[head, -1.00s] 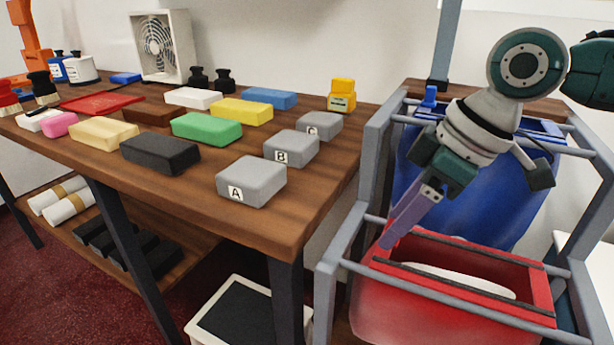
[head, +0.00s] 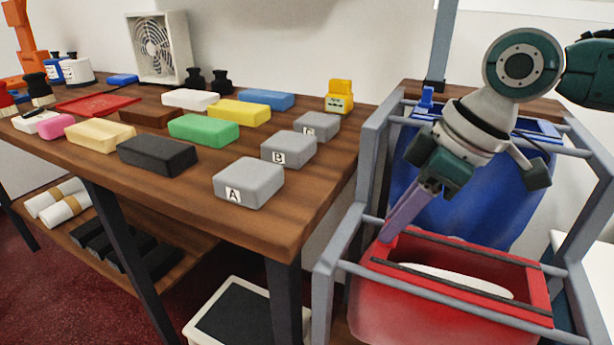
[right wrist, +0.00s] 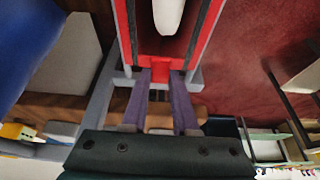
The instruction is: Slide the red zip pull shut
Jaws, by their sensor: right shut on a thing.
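The red bag (head: 450,318) hangs in a grey frame at the lower right of the head view. Its top is open between two dark zip tracks, with a white item (head: 460,280) inside. The red zip pull (head: 389,232) is at the left end of the opening. My right gripper (head: 386,238) reaches down to it from the upper right, its purple fingers shut on it. In the right wrist view, the fingers (right wrist: 161,78) stand either side of red at the bag's end; they partly hide the pull. My left gripper is not in view.
A blue bag (head: 450,205) with a blue pull (head: 427,97) hangs behind the red one. Grey frame rails (head: 345,235) surround both. Left of them, a wooden table (head: 290,225) holds coloured blocks, grey blocks marked A and B, and a fan (head: 157,48).

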